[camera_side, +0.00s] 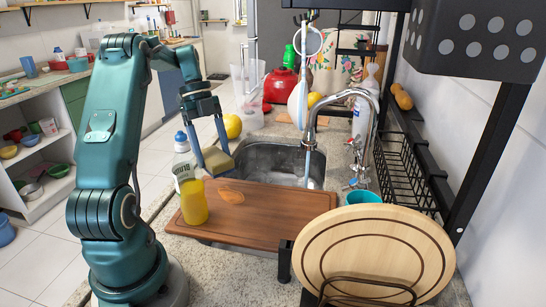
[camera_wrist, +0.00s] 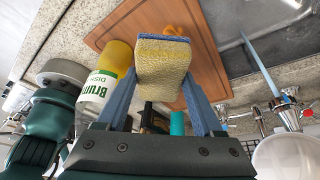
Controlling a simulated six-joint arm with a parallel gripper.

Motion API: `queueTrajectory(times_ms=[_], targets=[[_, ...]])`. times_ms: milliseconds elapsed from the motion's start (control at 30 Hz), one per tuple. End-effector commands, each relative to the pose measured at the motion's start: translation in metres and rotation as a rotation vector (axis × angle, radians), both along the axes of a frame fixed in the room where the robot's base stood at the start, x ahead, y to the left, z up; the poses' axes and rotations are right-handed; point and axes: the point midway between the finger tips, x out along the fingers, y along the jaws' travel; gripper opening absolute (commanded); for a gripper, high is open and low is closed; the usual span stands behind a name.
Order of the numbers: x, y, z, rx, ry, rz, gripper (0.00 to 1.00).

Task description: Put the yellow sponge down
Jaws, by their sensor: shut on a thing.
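The yellow sponge (camera_wrist: 164,61), with a thin blue layer along one edge, is held between the two fingers of my gripper (camera_wrist: 165,85). In the side view the sponge (camera_side: 217,160) hangs below my gripper (camera_side: 212,140), above the far left part of the wooden cutting board (camera_side: 262,212). It looks slightly tilted and apart from the board, though the exact gap is hard to tell. The board also shows behind the sponge in the wrist view (camera_wrist: 205,70).
A dish soap bottle (camera_side: 190,188) with yellow liquid stands on the board's left end, close to my gripper. The sink basin (camera_side: 270,160) and metal faucet (camera_side: 345,100) lie beyond. A round wooden board (camera_side: 365,255) stands front right. The board's middle and right are clear.

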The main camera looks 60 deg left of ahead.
Motion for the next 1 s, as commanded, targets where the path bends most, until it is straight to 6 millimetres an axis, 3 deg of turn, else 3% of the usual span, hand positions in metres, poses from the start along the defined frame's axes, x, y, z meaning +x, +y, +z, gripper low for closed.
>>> queueTrajectory(times_ms=[300, 500, 633, 800, 1000], targets=[[0.045, -0.088, 0.014, -0.011, 0.002, 0.010, 0.24], [0.053, -0.128, 0.023, -0.011, -0.012, -0.072, 0.24], [0.054, -0.134, 0.015, -0.009, -0.015, -0.098, 0.24], [0.054, -0.135, -0.017, -0.013, -0.012, -0.098, 0.24], [0.054, -0.134, -0.039, -0.008, -0.015, -0.099, 0.24]])
